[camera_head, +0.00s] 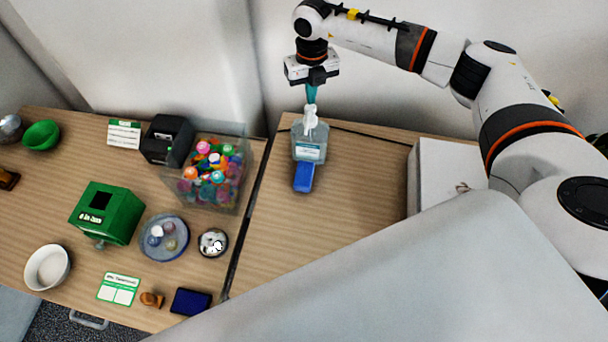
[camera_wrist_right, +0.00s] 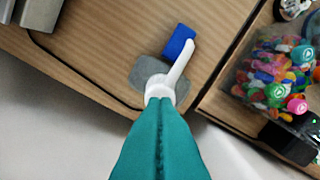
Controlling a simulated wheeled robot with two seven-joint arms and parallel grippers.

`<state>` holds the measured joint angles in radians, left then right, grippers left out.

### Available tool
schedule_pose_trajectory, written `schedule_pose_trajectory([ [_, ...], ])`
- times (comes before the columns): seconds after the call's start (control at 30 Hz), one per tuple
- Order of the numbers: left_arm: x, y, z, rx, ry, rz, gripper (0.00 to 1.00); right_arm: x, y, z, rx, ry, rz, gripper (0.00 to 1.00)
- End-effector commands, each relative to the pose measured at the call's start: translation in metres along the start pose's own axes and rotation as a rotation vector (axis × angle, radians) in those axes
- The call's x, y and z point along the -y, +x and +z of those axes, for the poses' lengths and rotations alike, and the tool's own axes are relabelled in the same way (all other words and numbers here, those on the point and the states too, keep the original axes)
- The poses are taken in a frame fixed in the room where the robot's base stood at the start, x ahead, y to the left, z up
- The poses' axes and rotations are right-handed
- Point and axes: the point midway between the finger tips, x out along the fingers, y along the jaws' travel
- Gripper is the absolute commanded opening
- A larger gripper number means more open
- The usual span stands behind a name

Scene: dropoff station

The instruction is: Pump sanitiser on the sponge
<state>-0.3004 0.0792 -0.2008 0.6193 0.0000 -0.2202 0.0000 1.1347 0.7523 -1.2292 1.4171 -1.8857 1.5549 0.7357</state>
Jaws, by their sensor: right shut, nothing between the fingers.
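The sanitiser bottle (camera_head: 310,140), clear with a white pump, stands upright on the right table. Its white pump head and spout (camera_wrist_right: 178,72) show in the right wrist view, with the spout pointing over the blue sponge. The blue sponge (camera_head: 304,177) lies on the table just in front of the bottle; it also shows in the wrist view (camera_wrist_right: 180,41). My right gripper (camera_head: 311,97) is shut and empty, its teal fingers pointing down directly above the pump head. In the wrist view the fingertips (camera_wrist_right: 159,101) overlap the pump top; I cannot tell whether they touch. My left gripper is not in view.
A clear bin of colourful caps (camera_head: 240,190) stands left of the table seam. A green box (camera_head: 105,212), a plate (camera_head: 164,238) and bowls sit farther left. A white box (camera_head: 440,180) stands at right. The table in front of the sponge is clear.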

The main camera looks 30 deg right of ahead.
Motion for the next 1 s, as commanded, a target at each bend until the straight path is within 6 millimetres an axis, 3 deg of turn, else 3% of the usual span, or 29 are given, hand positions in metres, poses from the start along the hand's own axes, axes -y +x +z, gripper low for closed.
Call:
schedule_pose_trajectory([
  [1.0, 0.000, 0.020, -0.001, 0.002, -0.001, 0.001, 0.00, 0.000, 0.028, 0.000, 0.001, 0.000, 0.000, 0.00],
])
